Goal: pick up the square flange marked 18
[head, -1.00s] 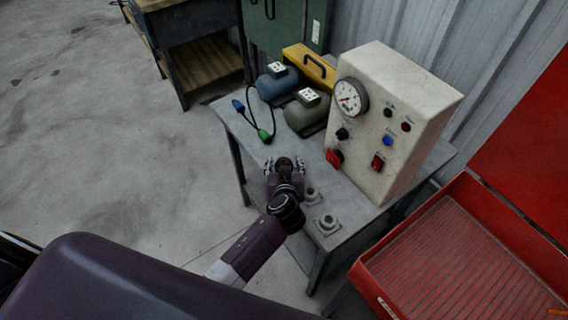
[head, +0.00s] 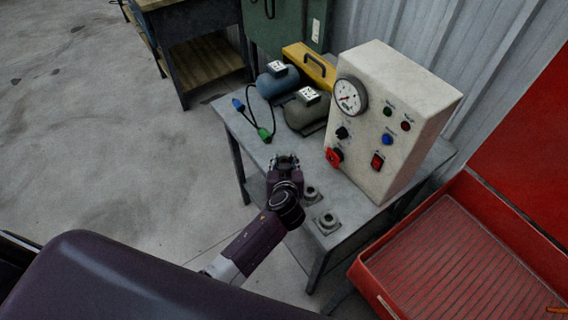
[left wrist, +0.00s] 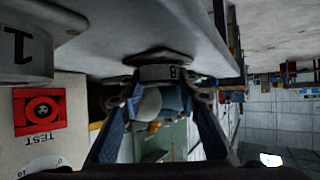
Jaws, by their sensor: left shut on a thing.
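The square flange (left wrist: 162,73) between my left fingers shows an 8 on its round collar in the left wrist view; the rest of its number is hard to read. My left gripper (head: 284,160) is shut on it, with one finger on each side of the collar. The flange's plate seems to be at the level of the table top, and I cannot tell whether it still touches it. In the head view my gripper mostly hides this flange. My right gripper is not in view.
Two other square flanges stand on the grey table (head: 240,130), a nearer one (head: 327,222) and a middle one (head: 312,194). A control box (head: 395,110) with a gauge stands behind them. Pump bodies (head: 306,112) and a cable lie farther back. A red tray (head: 450,265) is at right.

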